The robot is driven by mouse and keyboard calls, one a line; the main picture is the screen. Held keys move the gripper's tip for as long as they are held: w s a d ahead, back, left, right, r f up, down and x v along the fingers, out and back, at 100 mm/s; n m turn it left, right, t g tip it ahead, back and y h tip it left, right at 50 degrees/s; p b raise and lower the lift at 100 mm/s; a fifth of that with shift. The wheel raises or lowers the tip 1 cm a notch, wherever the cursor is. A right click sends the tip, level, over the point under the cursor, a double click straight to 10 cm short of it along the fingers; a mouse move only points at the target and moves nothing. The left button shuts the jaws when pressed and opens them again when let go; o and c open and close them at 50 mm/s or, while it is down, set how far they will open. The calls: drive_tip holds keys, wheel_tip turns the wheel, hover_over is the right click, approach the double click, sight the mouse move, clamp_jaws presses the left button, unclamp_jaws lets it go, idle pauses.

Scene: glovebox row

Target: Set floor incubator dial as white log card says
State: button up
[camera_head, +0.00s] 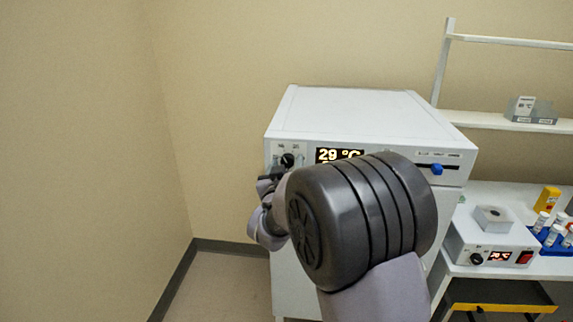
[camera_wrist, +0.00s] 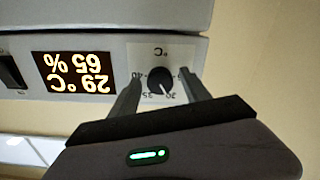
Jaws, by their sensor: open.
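The floor incubator (camera_head: 350,112) is a white cabinet with a display (camera_head: 340,155) reading 29 °C. In the wrist view, which is upside down, the display (camera_wrist: 72,73) reads 29 °C and 65 %. The black dial (camera_head: 287,160) is at the panel's left end. My gripper (camera_wrist: 161,75) is open, with one finger on each side of the dial; contact cannot be told.
A blue-knobbed slider (camera_head: 437,169) is at the panel's right. A bench to the right holds a small white heater (camera_head: 490,245) with its own dial and red switch, a yellow object (camera_head: 546,199) and a blue tube rack (camera_head: 552,238). Floor at left is clear.

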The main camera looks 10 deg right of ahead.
clamp_jaws()
drive_tip(key=shift+f+b, duration=0.15)
drive_tip(key=shift+b, duration=0.25)
drive_tip(key=m+b, duration=0.1)
drive_tip(key=b, duration=0.2)
drive_tip(key=shift+f+m, duration=0.2)
drive_tip(key=shift+m, duration=0.2)
drive_tip(key=m+b, duration=0.2)
drive_tip(key=b, duration=0.2)
drive_tip(key=shift+m+b, duration=0.3)
drive_tip(key=shift+b, duration=0.05)
drive_tip(key=m+b, duration=0.4)
drive_tip(key=b, duration=0.1)
drive_tip(key=shift+r, duration=0.1)
drive_tip(key=shift+r+m+b, duration=0.15)
drive_tip(key=shift+m+b, duration=1.05)
drive_tip(key=shift+m, duration=0.4)
